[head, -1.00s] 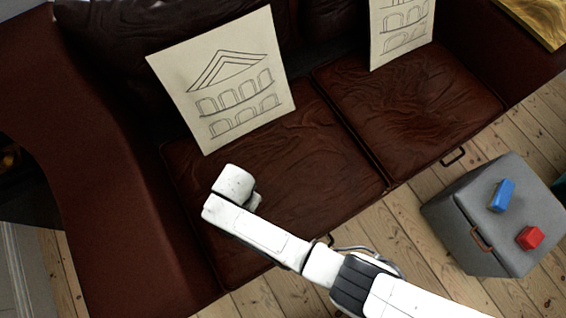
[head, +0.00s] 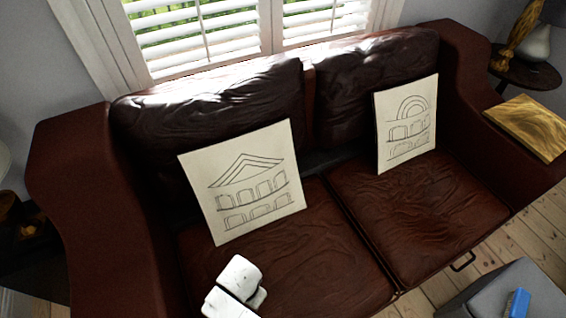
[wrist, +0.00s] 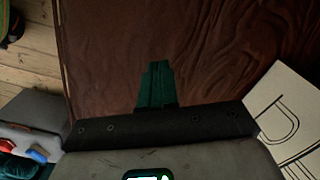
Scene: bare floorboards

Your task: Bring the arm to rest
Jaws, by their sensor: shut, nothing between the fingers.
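My arm's white end (head: 236,284) shows at the bottom of the head view, in front of the sofa's left seat. The fingers cannot be made out there. In the wrist view my gripper (wrist: 157,66) has its dark green fingers together, with nothing between them. It is over the brown leather of the sofa (wrist: 215,50); I cannot tell how far above.
The sofa (head: 70,190) holds two drawing panels, left (head: 250,180) and right (head: 405,125). A wooden board (head: 530,128) lies on its right arm. A grey box (head: 470,302) with a blue block (head: 517,303) stands front right; the wrist view adds a red block (wrist: 10,126).

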